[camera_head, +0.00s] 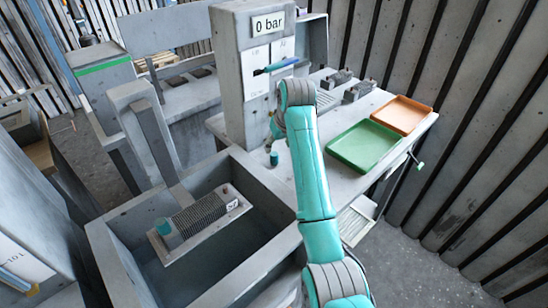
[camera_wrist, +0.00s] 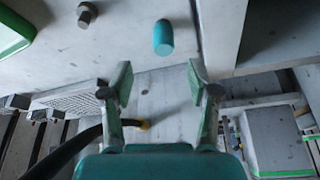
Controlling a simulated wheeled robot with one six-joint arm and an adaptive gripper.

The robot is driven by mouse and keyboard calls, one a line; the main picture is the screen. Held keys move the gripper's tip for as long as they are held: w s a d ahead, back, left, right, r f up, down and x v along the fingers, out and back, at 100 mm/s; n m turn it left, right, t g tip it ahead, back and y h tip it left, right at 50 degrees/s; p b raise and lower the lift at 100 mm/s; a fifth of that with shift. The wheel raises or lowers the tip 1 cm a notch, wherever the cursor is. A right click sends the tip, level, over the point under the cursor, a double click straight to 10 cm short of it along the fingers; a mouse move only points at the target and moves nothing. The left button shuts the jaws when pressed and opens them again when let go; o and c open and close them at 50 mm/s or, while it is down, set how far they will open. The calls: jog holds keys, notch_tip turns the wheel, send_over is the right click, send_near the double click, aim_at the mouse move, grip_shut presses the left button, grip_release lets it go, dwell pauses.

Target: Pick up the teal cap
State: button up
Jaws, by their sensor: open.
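A small teal cap (camera_head: 274,159) stands on the grey bench beside the tank, near the foot of the gauge panel. In the wrist view a teal cylinder, which looks like this cap (camera_wrist: 163,37), is beyond the fingertips and roughly centred between them. My gripper (camera_wrist: 160,82) is open, with nothing between its fingers and a gap to the cap. In the head view my arm mostly hides the gripper. Another teal piece (camera_head: 163,228) is at the end of a ribbed cylinder (camera_head: 198,214) in the tank.
The open grey tank (camera_head: 262,188) is left of my arm. The panel (camera_head: 233,70) reading "0 bar" rises behind the cap. A green tray (camera_head: 364,146) and an orange tray (camera_head: 402,115) lie to the right. A dark knob (camera_wrist: 86,14) stands near the cap.

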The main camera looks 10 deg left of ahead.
aim_at(274, 154)
jog(key=shift+a+x, duration=0.1)
jog(key=shift+x, duration=1.65)
jog(key=shift+a+x, duration=0.15)
jog(key=shift+x, duration=1.55)
jog(key=shift+s, duration=0.1)
jog(key=c, duration=1)
